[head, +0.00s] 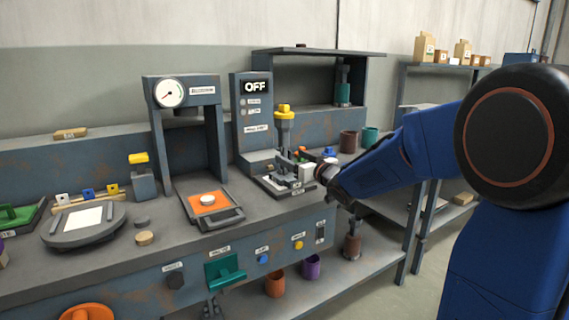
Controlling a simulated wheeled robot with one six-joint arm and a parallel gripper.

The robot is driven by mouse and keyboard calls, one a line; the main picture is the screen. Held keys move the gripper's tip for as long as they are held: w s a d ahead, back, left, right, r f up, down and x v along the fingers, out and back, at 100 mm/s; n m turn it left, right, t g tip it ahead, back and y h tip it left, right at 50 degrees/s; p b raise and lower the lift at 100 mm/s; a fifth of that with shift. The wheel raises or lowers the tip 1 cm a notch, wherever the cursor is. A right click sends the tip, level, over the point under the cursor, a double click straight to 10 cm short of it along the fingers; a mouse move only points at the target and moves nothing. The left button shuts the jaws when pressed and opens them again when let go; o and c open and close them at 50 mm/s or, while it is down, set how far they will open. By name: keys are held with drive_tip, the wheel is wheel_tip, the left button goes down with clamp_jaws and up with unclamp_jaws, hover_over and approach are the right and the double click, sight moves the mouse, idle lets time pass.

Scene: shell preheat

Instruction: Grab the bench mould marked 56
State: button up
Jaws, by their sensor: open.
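I cannot read the number 56 on anything, so I cannot tell which thing is the mould. My gripper (322,173) is at the right end of a small bench fixture (284,182). Its fingers are small and partly hidden, and I cannot tell whether they touch anything. A small white block (306,172) is beside the gripper's tip.
A press frame with a round gauge (170,93) stands over an orange plate (207,203) with a white disc. A panel reading OFF (255,87) stands behind the fixture. Brown and teal cups (349,141) are behind my arm. A round grey plate (84,225) is at left.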

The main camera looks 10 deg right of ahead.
sight(287, 153)
drive_tip(key=shift+d+x, duration=0.1)
drive_tip(key=shift+x, duration=1.5)
drive_tip(key=shift+d+x, duration=0.15)
drive_tip(key=shift+x, duration=1.4)
drive_tip(key=c, duration=1.4)
drive_tip(key=shift+c, duration=0.5)
drive_tip(key=shift+r, duration=0.1)
